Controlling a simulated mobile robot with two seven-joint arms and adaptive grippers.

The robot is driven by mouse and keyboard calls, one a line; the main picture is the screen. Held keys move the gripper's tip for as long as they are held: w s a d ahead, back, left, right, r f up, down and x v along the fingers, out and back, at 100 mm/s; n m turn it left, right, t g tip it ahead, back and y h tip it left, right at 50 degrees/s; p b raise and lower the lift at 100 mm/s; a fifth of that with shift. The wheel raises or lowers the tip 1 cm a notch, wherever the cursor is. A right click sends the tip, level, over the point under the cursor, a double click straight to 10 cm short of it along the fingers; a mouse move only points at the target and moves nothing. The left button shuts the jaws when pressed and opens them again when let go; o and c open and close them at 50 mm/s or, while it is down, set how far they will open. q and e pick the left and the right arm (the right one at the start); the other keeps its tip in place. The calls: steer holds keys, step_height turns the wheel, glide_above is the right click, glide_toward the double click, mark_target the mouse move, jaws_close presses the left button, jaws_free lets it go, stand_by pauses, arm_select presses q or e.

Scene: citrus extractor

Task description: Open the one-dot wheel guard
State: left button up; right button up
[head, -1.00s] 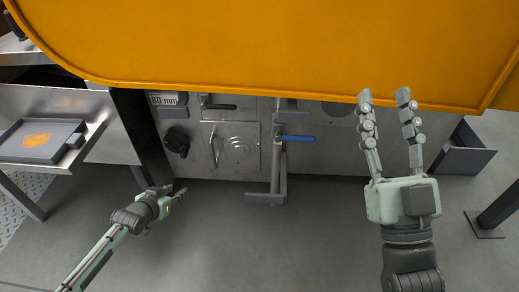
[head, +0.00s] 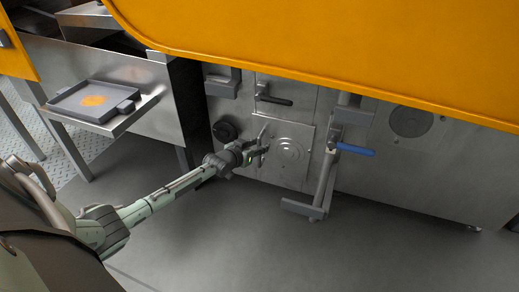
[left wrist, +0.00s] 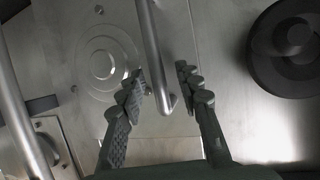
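A square metal panel with raised rings (head: 289,151) and a vertical bar handle (head: 263,134) on its left side shows on the machine front. It looks closed; I cannot make out a one-dot mark. In the left wrist view the rings (left wrist: 103,62) are at left, and the handle (left wrist: 154,45) runs down from the top. My left gripper (head: 262,147) is at the handle. In the left wrist view its fingers (left wrist: 160,78) are open, on either side of the handle's lower end, with gaps; contact is not visible. My right gripper is out of view.
A black knob (head: 224,131) is left of the panel. A black lever (head: 273,97) is above it. A blue-handled lever (head: 355,150) and upright pipe (head: 325,178) stand to its right. A grey tray (head: 93,101) is at left. The orange hood (head: 330,40) overhangs. The floor is clear.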

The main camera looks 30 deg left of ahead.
arm_select(q)
steer(key=shift+w, duration=0.2)
steer(key=shift+c, duration=0.4)
jaws_close()
steer(key=shift+s, duration=0.1)
